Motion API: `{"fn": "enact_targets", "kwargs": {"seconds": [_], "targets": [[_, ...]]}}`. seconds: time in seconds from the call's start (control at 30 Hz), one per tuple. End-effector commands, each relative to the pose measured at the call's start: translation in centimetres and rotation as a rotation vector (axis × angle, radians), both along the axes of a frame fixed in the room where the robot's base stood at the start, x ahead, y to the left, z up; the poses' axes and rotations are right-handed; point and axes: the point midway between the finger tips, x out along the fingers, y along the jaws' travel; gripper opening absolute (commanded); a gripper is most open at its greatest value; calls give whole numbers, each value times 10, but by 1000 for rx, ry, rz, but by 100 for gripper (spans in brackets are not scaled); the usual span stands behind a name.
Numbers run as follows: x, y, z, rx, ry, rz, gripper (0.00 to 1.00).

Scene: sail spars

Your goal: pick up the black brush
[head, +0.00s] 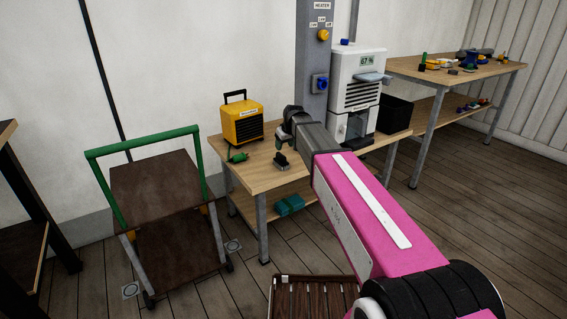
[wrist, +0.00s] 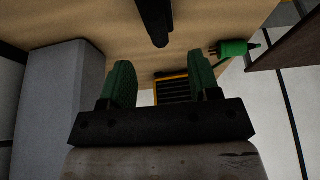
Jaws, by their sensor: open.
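My gripper (head: 281,163) is over the left part of the wooden table in the head view, with its jaws pointing down. In the wrist view my gripper (wrist: 158,65) is open, with its two green-padded fingers apart and nothing between them. A long black thing, which looks like the black brush (wrist: 155,20), lies over the tabletop at the top of the wrist view. Its near end is just beyond the fingertips, roughly in line with the gap. The rest of it is cut off by the frame.
A yellow heater (head: 243,122) stands behind my gripper, with a green plug (head: 238,157) at the table's left edge. A green-handled cart (head: 160,190) is left of the table.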

Motion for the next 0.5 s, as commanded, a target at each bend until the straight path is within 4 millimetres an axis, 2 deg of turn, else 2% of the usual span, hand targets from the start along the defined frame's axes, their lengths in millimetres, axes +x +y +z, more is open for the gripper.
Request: {"fn": "enact_targets", "kwargs": {"seconds": [0.13,0.5], "targets": [[9,5,-22,0,2,-1,56],[22,12,-50,-1,2,-1,56]]}}
